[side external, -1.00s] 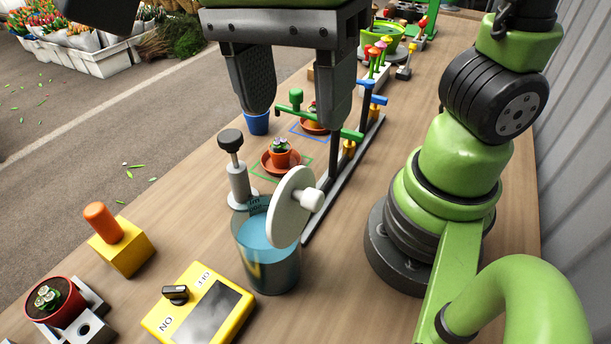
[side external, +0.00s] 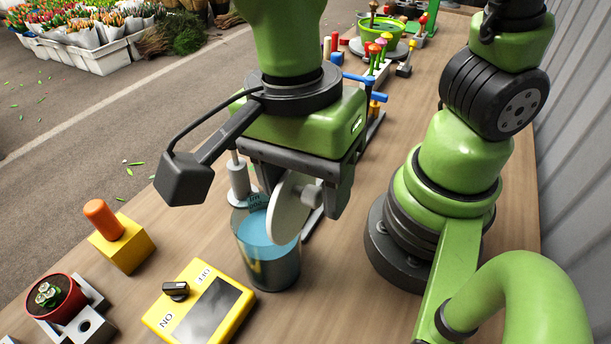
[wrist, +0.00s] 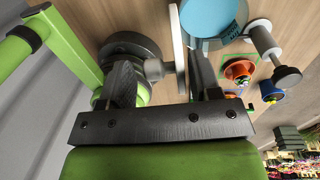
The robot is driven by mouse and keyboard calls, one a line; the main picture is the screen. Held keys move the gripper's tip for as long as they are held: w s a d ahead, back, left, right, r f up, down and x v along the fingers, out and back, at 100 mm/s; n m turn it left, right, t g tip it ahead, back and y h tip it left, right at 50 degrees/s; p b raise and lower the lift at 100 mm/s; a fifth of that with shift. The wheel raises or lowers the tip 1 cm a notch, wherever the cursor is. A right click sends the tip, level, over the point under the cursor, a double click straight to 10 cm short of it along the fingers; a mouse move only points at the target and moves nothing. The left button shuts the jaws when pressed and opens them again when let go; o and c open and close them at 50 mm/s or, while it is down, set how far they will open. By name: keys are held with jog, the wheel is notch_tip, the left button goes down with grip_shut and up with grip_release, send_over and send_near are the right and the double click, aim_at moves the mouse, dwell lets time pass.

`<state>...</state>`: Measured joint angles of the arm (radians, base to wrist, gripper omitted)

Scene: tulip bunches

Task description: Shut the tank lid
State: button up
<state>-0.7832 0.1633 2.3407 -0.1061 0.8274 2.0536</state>
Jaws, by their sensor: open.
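The tank (side external: 268,258) is a clear cylinder of blue liquid on the table. Its white disc lid (side external: 284,222) stands up on edge, steeply tilted, at the tank's right side, so the mouth is open. A pale knob (side external: 310,196) sticks out of the lid's outer face. My gripper (side external: 300,190) is open and low at the lid. In the wrist view, the lid (wrist: 179,50) is seen nearly edge-on and its knob (wrist: 155,69) appears between my two fingers (wrist: 162,76). The tank (wrist: 208,18) is beyond. I cannot tell whether a finger touches the lid.
A grey post with a dark knob (wrist: 288,77) stands close beside the tank. A yellow switch box (side external: 200,305) lies in front. A yellow block with an orange peg (side external: 122,250) and a potted plant (side external: 55,298) are at the left.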

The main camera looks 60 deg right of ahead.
grip_shut()
jog(key=shift+w+g, duration=0.25)
jog(key=shift+g, duration=0.05)
dwell(0.5)
jog(key=shift+w+g, duration=0.95)
jog(key=shift+g, duration=0.25)
jog(key=w+g, duration=0.1)
jog(key=w+f+g, duration=0.1)
jog(key=g, duration=0.1)
jog(key=shift+w+g, duration=0.25)
jog(key=shift+g, duration=0.05)
jog(key=w+g, duration=0.1)
jog(key=w+f+g, duration=0.1)
jog(key=g, duration=0.1)
jog(key=shift+f, duration=0.25)
jog(key=shift+w+f+g, duration=0.4)
jog(key=shift+f+g, duration=0.1)
jog(key=shift+g, duration=0.55)
jog(key=shift+w+f+g, duration=0.4)
jog(key=shift+f+g, duration=0.05)
jog(key=shift+g, duration=0.6)
